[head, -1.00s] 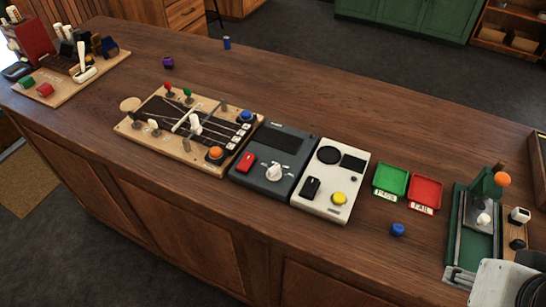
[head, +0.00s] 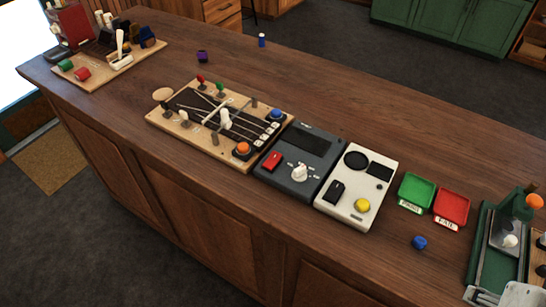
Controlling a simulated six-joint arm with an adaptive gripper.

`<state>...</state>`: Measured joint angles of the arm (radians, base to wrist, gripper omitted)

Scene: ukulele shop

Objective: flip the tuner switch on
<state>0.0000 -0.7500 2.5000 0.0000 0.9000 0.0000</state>
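A dark grey box (head: 325,174) stands mid-counter with a dark screen, a red rocker switch (head: 272,161) and a white knob (head: 299,173). Right beside it is a white box (head: 344,215) with a round black grille, a small dark screen, a black rocker switch (head: 334,191) and a yellow button (head: 362,205). No readable label shows which box is the tuner. Both screens look dark. How each rocker is tilted is too small to tell. My gripper does not show; only a pale grey part, likely of my arm, is at the bottom right corner.
A wooden board (head: 158,121) with strings, levers and buttons adjoins the grey box on the left. Green (head: 416,206) and red (head: 451,222) trays and a blue knob-like piece (head: 419,242) are to the right. A green fixture (head: 480,252) stands far right. The counter behind is largely clear.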

